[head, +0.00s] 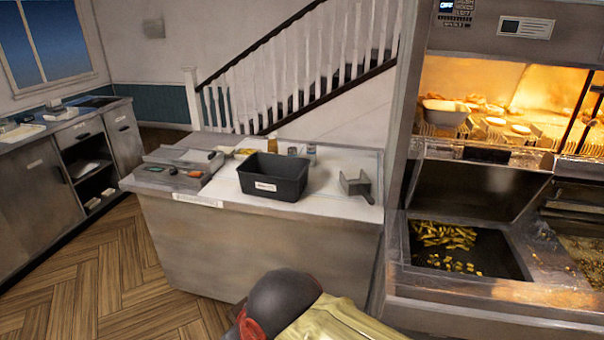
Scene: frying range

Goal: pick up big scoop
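A grey metal scoop (357,185), which looks like the big scoop, sits on the right part of the white counter top (327,203). It stands to the right of a black bin and apart from it. Its open side and raised walls show; I cannot clearly make out a handle. Part of my arm shows at the bottom middle, in front of the counter and well below the scoop. My gripper is not visible in this view.
The black bin (272,177) has a white label. Trays with small tools (180,168) lie left of it, and small bottles (311,150) stand behind. The frying range (470,300) with chips stands close on the right. Wooden floor (100,270) is clear at left.

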